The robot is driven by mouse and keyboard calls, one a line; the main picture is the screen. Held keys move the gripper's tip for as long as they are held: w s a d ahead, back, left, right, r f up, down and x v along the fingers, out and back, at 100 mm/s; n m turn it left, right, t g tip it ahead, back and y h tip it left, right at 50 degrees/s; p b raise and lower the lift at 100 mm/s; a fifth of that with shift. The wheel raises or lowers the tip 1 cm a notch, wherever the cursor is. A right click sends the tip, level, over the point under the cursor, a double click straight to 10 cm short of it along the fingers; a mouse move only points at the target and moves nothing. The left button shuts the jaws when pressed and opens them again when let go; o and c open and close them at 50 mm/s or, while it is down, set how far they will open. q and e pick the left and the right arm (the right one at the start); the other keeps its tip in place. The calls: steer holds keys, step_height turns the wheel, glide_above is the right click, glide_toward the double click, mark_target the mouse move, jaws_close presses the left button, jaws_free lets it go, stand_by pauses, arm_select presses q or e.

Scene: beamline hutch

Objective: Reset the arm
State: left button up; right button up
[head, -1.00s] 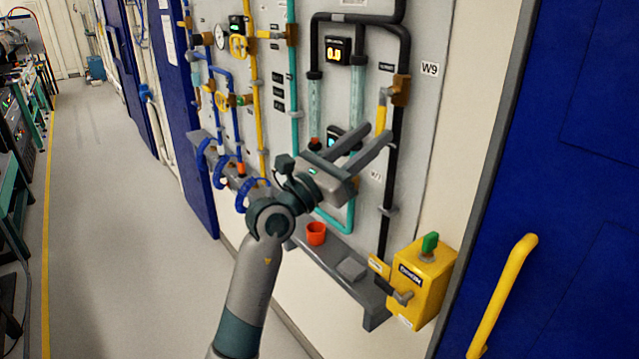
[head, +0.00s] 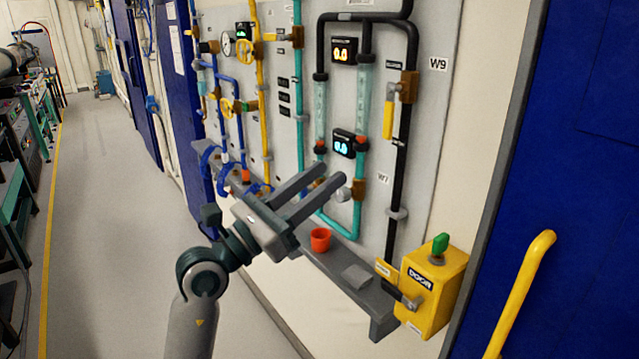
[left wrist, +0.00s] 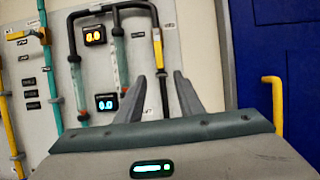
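My left gripper (head: 318,188) is in front of the pipe panel (head: 342,190), above the grey shelf. Its two fingers are spread apart with nothing between them. In the left wrist view the fingers (left wrist: 162,92) also stand apart, with the panel behind them. The yellow-handled valve (head: 389,118) on the black pipe is above and to the right of the fingertips, apart from them. Its handle points straight down along the pipe. My right gripper is not in view.
The grey shelf (head: 330,275) carries an orange cup (head: 320,239) and a small grey block (head: 357,276). A yellow door box (head: 432,290) is at its right end, beside a blue door (head: 570,180) with a yellow handle (head: 520,290). Clear floor (head: 100,220) lies to the left.

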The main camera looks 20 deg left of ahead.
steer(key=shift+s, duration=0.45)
